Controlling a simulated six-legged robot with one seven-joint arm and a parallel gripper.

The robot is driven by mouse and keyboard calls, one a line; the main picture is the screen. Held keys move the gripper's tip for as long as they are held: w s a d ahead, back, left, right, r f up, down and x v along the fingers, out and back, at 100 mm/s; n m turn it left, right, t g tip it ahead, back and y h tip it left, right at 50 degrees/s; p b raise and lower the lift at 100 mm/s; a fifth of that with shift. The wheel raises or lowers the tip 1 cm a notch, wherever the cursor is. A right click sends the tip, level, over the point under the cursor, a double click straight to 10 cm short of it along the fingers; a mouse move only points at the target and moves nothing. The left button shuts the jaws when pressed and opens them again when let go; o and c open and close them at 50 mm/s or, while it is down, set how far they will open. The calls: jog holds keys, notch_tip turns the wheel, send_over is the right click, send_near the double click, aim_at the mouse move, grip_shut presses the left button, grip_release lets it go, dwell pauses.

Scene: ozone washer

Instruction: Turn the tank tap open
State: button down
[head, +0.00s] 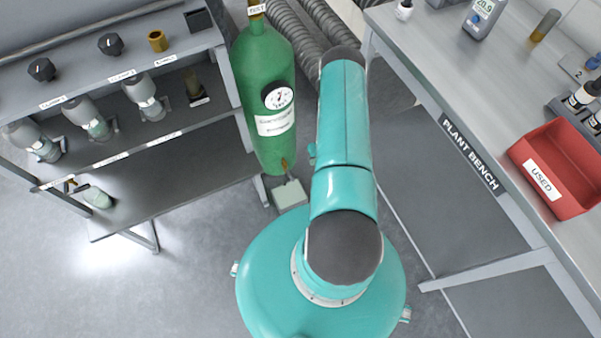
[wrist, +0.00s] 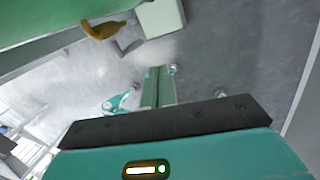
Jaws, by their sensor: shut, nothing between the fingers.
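The green tank (head: 264,90) stands upright between the shelf and the bench in the head view, with a round gauge (head: 278,96) and a white label on its front. A small brass-coloured tap (head: 285,165) sits low on the tank. In the wrist view the tap (wrist: 103,28) shows larger at upper left, below the green tank side (wrist: 60,22). My gripper (wrist: 159,70) is shut and empty, its fingers together in mid-picture, right of and below the tap and apart from it. In the head view my arm hides the gripper.
A pale green box (head: 290,195) is on the floor below the tap; it also shows in the wrist view (wrist: 161,17). A shelf rack (head: 150,160) with bottles is at left. The plant bench (head: 430,70) with a red bin (head: 562,165) is at right. Grey hoses (head: 290,35) run behind the tank.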

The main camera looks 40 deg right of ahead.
aim_at(290, 175)
jog(key=w+a+f, duration=0.3)
jog(key=a+f, duration=0.3)
jog(key=f, duration=0.4)
jog(key=shift+w+f, duration=0.15)
jog(key=shift+w+a+f, duration=0.25)
jog(key=shift+a+f, duration=0.15)
jog(key=shift+a, duration=0.25)
jog(key=shift+s, duration=0.1)
